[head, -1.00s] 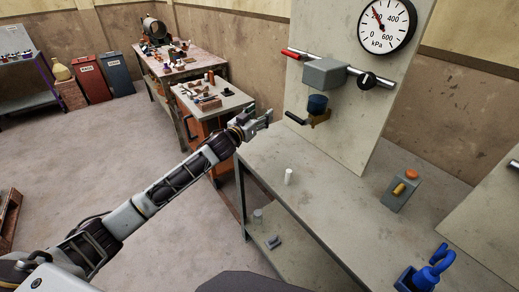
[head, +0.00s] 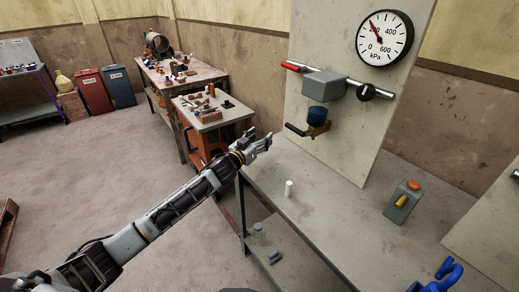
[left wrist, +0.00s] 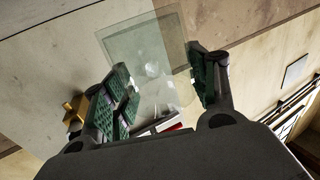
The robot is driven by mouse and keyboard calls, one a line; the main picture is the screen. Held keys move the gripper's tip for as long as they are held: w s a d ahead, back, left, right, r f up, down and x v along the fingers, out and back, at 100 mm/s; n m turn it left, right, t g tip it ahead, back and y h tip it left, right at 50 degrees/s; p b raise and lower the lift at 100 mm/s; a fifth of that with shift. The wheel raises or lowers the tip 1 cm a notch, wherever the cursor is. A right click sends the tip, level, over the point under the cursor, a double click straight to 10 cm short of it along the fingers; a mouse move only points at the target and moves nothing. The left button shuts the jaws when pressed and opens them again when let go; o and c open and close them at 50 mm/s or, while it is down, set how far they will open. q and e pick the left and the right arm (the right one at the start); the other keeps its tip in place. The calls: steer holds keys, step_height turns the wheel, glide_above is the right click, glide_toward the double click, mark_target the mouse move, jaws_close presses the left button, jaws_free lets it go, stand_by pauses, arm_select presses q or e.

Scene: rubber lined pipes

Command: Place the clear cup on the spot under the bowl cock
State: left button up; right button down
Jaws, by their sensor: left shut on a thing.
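The clear cup (left wrist: 150,62) shows as a see-through shape between the fingers of my left gripper (left wrist: 160,90) in the left wrist view. The gripper is shut on it. In the head view my left gripper (head: 262,143) is above the bench's left edge, left of and a little lower than the bowl cock; the cup is hard to make out there. The bowl cock (head: 319,129) is brass with a dark handle, below a blue bowl (head: 317,115) on the upright panel. A brass part (left wrist: 75,107) shows at the left of the wrist view. My right gripper is out of view.
A grey box with an orange button (head: 402,201) and a blue hook-like thing (head: 436,275) are to the right. The bench top below the cock looks mostly clear.

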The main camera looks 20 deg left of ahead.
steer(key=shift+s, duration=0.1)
